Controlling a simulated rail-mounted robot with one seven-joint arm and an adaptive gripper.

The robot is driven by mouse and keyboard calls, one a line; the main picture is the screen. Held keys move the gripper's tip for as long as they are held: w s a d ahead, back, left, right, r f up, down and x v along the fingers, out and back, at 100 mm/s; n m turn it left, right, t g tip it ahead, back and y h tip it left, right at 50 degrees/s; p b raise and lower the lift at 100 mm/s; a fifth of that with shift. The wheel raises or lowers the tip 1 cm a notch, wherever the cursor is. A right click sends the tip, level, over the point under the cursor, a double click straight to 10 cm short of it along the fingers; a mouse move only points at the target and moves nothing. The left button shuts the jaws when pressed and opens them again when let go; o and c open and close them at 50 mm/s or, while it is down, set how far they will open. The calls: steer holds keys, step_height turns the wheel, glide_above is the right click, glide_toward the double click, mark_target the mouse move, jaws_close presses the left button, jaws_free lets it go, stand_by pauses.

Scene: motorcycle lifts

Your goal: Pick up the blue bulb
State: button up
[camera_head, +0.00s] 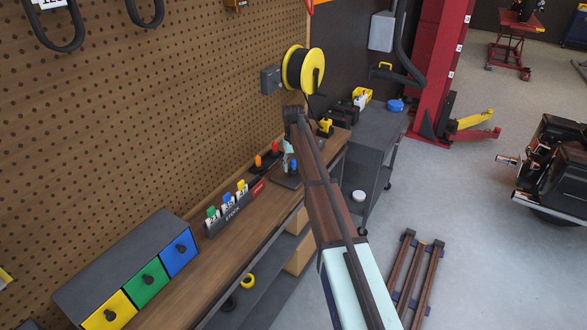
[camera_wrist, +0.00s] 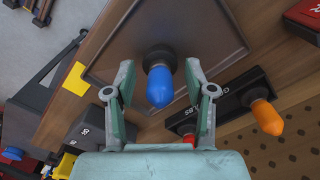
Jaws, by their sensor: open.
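The blue bulb (camera_wrist: 160,88) stands in a dark socket (camera_wrist: 158,57) on a dark square plate (camera_wrist: 218,42). In the wrist view it lies between the two open fingers of my gripper (camera_wrist: 160,95), with a gap to each finger. In the head view the blue bulb (camera_head: 293,165) shows small on the workbench, just beside my gripper (camera_head: 288,148). My arm hides part of the bench there.
A dark holder with an orange bulb (camera_wrist: 266,116) and a red bulb (camera_wrist: 188,137) is close to the plate. A rack (camera_head: 232,213) of coloured items and a drawer box (camera_head: 108,262) stand along the bench. The pegboard wall (camera_head: 180,110) rises behind.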

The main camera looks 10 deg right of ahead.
jaws_close()
steer(key=shift+r, duration=0.15)
